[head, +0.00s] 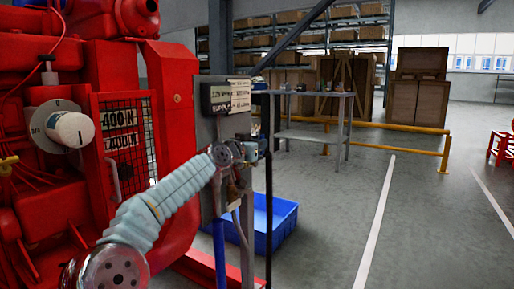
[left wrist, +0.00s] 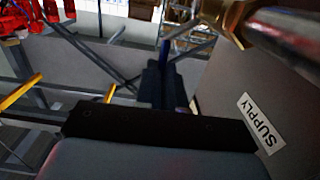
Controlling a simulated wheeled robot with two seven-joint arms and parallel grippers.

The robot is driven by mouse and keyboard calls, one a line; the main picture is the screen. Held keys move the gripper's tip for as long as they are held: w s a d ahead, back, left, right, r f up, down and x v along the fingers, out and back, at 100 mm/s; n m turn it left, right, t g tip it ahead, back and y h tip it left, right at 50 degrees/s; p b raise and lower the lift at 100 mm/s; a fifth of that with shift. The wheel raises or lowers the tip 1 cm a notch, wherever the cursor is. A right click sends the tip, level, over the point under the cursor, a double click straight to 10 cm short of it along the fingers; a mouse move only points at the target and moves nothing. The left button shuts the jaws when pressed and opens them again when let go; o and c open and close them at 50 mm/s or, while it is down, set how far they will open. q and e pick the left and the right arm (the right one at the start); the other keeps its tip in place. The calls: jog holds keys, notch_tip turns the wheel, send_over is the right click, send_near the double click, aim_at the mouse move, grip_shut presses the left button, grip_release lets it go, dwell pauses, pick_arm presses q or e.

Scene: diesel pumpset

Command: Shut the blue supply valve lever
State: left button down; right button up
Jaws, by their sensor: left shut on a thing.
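My left arm reaches in from the lower left of the head view, and its gripper (head: 249,152) is at the grey supply panel (head: 209,130), below the sign. In the left wrist view the dark fingers of my left gripper (left wrist: 166,80) are closed together on the blue supply valve lever, whose dark blue end (left wrist: 164,47) shows beyond them. The brass valve body (left wrist: 228,14) and a metal pipe (left wrist: 290,34) are at the upper right of that view. The lever is mostly hidden by the gripper in the head view. My right gripper is not in view.
A red pumpset (head: 175,95) stands close on the left. A blue crate (head: 285,222) is on the floor behind the panel. A grey workbench (head: 312,137), a yellow rail (head: 425,129) and wooden crates (head: 420,100) stand farther back.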

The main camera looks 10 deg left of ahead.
pick_arm(q)
jog(key=c, duration=1.2)
grip_release()
jog(key=shift+c, duration=0.2)
jog(key=shift+a, duration=0.1)
jog(key=b+v, duration=0.1)
jog(key=v, duration=1.2)
jog(key=shift+s, duration=0.4)
jog(key=shift+a, duration=0.1)
